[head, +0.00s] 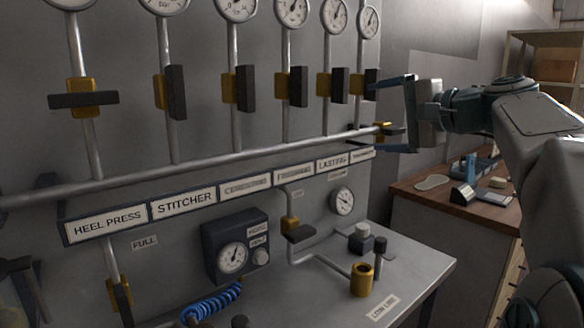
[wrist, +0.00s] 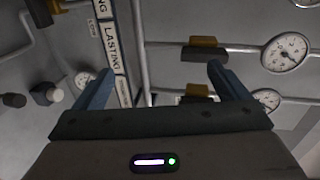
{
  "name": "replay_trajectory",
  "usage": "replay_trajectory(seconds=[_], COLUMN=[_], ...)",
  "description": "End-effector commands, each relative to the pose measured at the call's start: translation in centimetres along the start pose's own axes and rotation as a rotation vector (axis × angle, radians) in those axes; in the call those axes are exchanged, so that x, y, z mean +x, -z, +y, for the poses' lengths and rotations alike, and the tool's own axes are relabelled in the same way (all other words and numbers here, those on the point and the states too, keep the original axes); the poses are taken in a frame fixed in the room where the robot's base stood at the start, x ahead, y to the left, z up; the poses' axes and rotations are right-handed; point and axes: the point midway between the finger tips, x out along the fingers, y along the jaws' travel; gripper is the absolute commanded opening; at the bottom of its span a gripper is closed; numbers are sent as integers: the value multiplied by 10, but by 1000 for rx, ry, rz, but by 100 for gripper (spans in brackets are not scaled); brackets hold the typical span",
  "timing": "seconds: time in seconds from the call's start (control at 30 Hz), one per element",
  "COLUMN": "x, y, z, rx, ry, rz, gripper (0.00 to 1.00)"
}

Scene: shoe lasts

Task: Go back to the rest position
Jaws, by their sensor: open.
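My gripper (head: 382,116) is in front of the right end of the pipe panel in the head view, with its two fingers apart and nothing between them. In the wrist view, the open fingers (wrist: 157,90) point toward the panel, with the LASTING label (wrist: 113,50) beside the left finger. A brass valve with a dark handle (head: 390,129) at the end of the horizontal pipe is close to the lower finger. Whether they touch cannot be told.
Several valves with dark handles (head: 232,89) and gauges (head: 290,12) line the panel. Below is a grey bench with a brass cup (head: 361,280). A wooden-topped bench (head: 440,196) stands at right.

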Motion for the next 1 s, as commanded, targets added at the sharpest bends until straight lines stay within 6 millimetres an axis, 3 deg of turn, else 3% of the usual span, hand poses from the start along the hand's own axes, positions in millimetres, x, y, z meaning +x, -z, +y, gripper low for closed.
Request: replay_trajectory(seconds=[0.13,0.27,0.4,0.6,0.8,1.0], x=[12,6,-19,-69,-101,-106], y=[-49,-93,-137,-182,-198,-201], z=[56,118,180,253,290,296], rx=[-75,-192,-364,-653,-844,-878], ry=[-262,-495,-730,-995,-1121,-1140], rz=[-43,-101,-191,-341,-439,-457], gripper=[95,95,95,95,95,95])
